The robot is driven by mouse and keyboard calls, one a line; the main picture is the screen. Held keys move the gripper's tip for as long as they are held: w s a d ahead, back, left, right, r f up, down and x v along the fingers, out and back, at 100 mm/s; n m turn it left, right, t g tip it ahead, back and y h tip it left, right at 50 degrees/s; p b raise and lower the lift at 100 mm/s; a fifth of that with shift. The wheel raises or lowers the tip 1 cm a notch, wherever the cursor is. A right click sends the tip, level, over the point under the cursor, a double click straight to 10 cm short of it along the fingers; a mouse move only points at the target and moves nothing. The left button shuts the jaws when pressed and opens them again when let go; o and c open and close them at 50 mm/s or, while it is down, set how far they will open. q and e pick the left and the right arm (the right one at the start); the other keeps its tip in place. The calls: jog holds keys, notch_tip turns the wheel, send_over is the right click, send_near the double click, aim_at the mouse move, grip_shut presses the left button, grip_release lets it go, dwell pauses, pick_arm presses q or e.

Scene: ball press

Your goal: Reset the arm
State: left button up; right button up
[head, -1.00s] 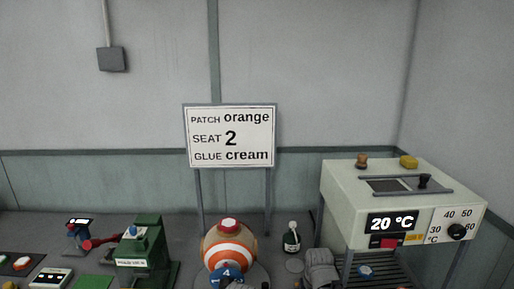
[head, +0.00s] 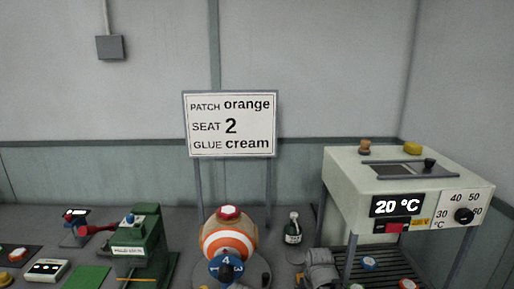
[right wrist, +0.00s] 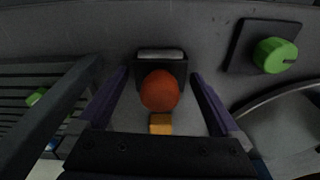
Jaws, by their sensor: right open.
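My right gripper (right wrist: 160,78) shows in the right wrist view with its two dark purple fingers spread apart, open. A red-orange ball-shaped knob (right wrist: 160,91) shows between the fingers, in front of a dark block with a pale top. I cannot tell how far it is from the fingers, and nothing appears gripped. A small orange block (right wrist: 160,124) shows below the knob.
A green knob (right wrist: 275,55) is right in the wrist view.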

jog(key=r+p, duration=0.4)
jog(key=s+r+p, duration=0.1)
jog(key=r+p, duration=0.7)
jog(key=shift+s, duration=0.2)
jog(key=f+b, duration=0.4)
jog(key=w+f+b, duration=0.1)
jog(key=f+b, duration=0.8)
jog(key=shift+w, duration=0.25)
notch_tip(320, 180, up, 11)
jog(key=p, duration=1.1)
jog(key=shift+r, duration=0.1)
jog(key=shift+a, duration=0.1)
